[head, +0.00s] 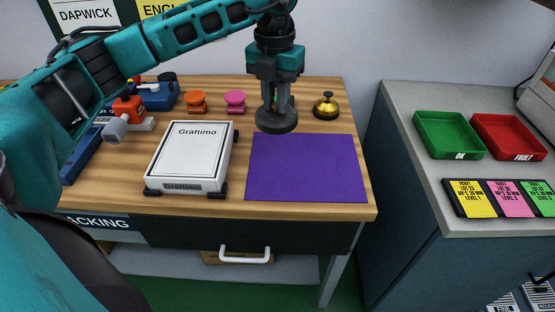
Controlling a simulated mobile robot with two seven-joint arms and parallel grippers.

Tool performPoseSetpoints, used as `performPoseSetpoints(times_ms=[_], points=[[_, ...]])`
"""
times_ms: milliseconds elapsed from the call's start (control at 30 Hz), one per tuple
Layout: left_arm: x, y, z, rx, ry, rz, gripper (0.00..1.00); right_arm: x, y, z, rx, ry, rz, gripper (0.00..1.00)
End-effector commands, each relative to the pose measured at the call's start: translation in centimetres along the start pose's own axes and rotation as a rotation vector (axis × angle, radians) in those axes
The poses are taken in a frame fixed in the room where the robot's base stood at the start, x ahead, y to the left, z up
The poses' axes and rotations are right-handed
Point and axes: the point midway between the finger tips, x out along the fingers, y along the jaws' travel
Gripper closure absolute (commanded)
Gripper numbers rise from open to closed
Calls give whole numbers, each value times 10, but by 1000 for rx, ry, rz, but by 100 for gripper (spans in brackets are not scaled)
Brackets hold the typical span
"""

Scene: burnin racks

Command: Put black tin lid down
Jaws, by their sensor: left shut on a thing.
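My left gripper (269,106) points down over the wooden table, near the back left corner of the purple mat. It is shut on the black tin lid (277,124), a dark round disc that looks about level. I cannot tell for certain whether the lid touches the table or hangs just above it. My right gripper is not in view.
The purple mat (306,168) lies bare. Left of it is a white Grattimo box (188,155) with black corners. A brass bell (325,107), a pink stamp (235,100) and an orange stamp (196,101) stand behind. A green tray (421,145) and red tray (538,151) sit on the right counter.

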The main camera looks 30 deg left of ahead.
Motion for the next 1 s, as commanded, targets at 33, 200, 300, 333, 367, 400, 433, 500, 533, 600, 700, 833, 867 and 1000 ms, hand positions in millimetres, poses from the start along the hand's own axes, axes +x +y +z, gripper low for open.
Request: performPoseSetpoints(times_ms=[33, 200, 300, 333, 367, 400, 433, 500, 533, 600, 700, 833, 867, 1000], points=[[17, 1, -1, -1, 6, 1, 100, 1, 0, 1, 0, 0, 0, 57], [63, 2, -1, 0, 5, 2, 100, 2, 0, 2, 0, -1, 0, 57], [88, 2, -1, 2, 4, 1, 100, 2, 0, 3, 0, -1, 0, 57], [94, 2, 0, 2, 3, 0, 100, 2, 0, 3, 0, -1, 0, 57], [99, 2, 0, 2, 3, 1, 100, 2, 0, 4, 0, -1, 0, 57], [106, 2, 0, 2, 2, 0, 100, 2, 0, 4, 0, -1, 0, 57], [110, 2, 0, 2, 2, 0, 100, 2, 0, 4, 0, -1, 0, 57], [116, 2, 0, 2, 1, 0, 100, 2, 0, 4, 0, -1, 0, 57], [118, 2, 0, 2, 0, -1, 100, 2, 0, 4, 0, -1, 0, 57], [121, 2, 1, 1, -1, -1, 100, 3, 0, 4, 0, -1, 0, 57], [131, 2, 0, 2, 1, 1, 100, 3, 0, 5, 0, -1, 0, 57], [152, 2, 0, 3, 3, 0, 100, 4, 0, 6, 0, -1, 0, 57], [156, 2, 0, 3, 2, -1, 100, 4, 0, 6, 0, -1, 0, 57], [163, 3, 1, 3, -2, -1, 100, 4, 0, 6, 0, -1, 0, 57]])
